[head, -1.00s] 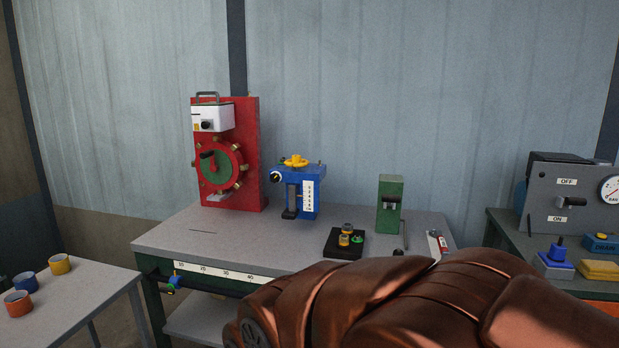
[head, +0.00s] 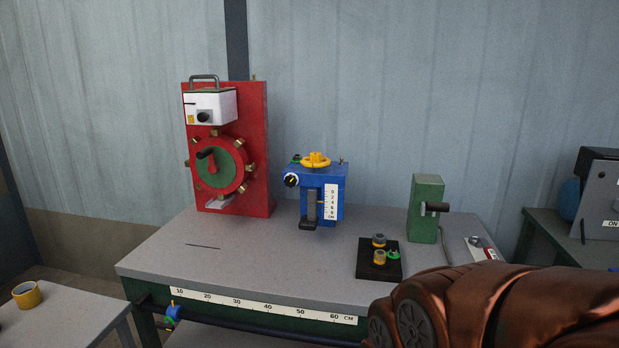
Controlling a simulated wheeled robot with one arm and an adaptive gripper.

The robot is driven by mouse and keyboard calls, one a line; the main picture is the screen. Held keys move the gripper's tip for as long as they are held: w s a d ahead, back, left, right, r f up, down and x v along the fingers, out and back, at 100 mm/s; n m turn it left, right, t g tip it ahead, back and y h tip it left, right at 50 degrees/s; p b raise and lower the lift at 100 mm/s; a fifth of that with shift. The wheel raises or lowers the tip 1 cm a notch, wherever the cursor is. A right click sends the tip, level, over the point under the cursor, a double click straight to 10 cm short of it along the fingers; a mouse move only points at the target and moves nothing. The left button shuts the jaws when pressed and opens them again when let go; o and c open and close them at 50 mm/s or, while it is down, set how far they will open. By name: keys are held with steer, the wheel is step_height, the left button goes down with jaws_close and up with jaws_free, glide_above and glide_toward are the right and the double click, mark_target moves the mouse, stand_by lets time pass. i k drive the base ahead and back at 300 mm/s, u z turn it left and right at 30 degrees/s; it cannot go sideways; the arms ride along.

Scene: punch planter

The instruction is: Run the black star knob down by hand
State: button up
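I cannot tell for sure which part is the black star knob. A small black knob (head: 291,180) with a light pointer mark is on the left front of the blue press (head: 332,181). Another dark round knob (head: 204,117) is on the white box (head: 225,103) high on the red panel (head: 257,140). The star shape is too small to make out on either. The blue press has a yellow handwheel (head: 315,159) on top, a dark slide (head: 311,205) and a white scale (head: 331,201). My copper arm crosses the lower right; my gripper is not in view.
The grey bench (head: 270,255) has bare room in front of the press. A black tray (head: 378,273) with several small parts and a green block with a lever (head: 425,205) stand to the right. A side table (head: 60,315) at left holds a yellow ring (head: 27,294).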

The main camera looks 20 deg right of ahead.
mark_target(290, 181)
steer(key=u, duration=0.15)
steer(key=i, duration=0.6)
steer(key=u, duration=0.85)
steer(key=i, duration=0.4)
steer(key=u, duration=0.45)
